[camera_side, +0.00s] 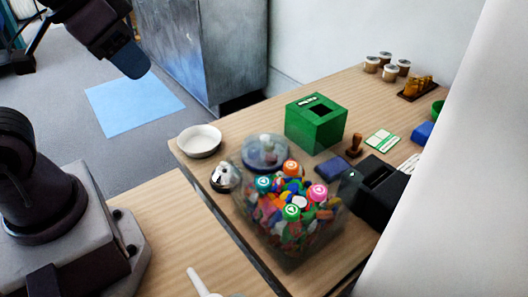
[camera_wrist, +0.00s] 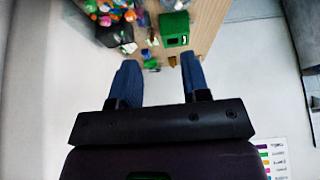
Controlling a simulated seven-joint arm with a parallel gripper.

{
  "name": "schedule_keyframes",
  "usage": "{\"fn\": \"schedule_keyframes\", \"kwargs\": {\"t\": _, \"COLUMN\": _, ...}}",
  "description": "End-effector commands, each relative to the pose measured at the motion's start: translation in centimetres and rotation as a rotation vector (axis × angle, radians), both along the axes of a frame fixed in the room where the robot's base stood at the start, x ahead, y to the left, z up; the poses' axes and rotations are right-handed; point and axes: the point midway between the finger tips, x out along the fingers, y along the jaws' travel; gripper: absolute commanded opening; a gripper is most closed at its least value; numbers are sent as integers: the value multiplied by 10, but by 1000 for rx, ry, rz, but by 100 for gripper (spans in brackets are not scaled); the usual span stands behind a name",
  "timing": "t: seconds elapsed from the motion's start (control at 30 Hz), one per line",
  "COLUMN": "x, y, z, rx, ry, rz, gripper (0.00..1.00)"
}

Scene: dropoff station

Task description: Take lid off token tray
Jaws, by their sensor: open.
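A large clear tub (camera_side: 338,222) on the wooden counter is full of colourful pieces, with several round marked tokens on top; it also shows at the top edge of the wrist view. A dark blue-grey round piece with a pale knob (camera_side: 266,143) shows at the tub's far left side. It looks like a lid, but I cannot tell whether it rests inside, on or behind the tub. My gripper (camera_side: 128,62) is high at the upper left, well away from the tub. In the wrist view its blue fingers (camera_wrist: 158,78) are apart, with nothing between them.
A green slotted box (camera_side: 312,125), a white bowl (camera_side: 200,141), a silver bell (camera_side: 224,177), a wooden stamp (camera_side: 354,146) and a black holder (camera_side: 378,195) surround the tub. Several jars (camera_side: 390,73) stand at the back. A pale panel blocks the right side.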

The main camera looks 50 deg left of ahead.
Motion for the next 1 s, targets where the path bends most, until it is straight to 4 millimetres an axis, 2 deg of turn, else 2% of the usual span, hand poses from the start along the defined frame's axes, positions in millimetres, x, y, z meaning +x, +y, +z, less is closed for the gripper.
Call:
{"fn": "schedule_keyframes", "kwargs": {"t": 0.47, "x": 0, "y": 0, "z": 0, "rx": 0, "ry": 0, "rz": 0, "gripper": 43}}
{"fn": "schedule_keyframes", "kwargs": {"t": 0.53, "x": 0, "y": 0, "z": 0, "rx": 0, "ry": 0, "rz": 0, "gripper": 54}}
{"fn": "schedule_keyframes", "kwargs": {"t": 0.57, "x": 0, "y": 0, "z": 0, "rx": 0, "ry": 0, "rz": 0, "gripper": 56}}
{"fn": "schedule_keyframes", "kwargs": {"t": 0.8, "x": 0, "y": 0, "z": 0, "rx": 0, "ry": 1, "rz": 1, "gripper": 56}}
{"fn": "schedule_keyframes", "kwargs": {"t": 1.0, "x": 11, "y": 3, "z": -20, "rx": 0, "ry": 116, "rz": 15, "gripper": 56}}
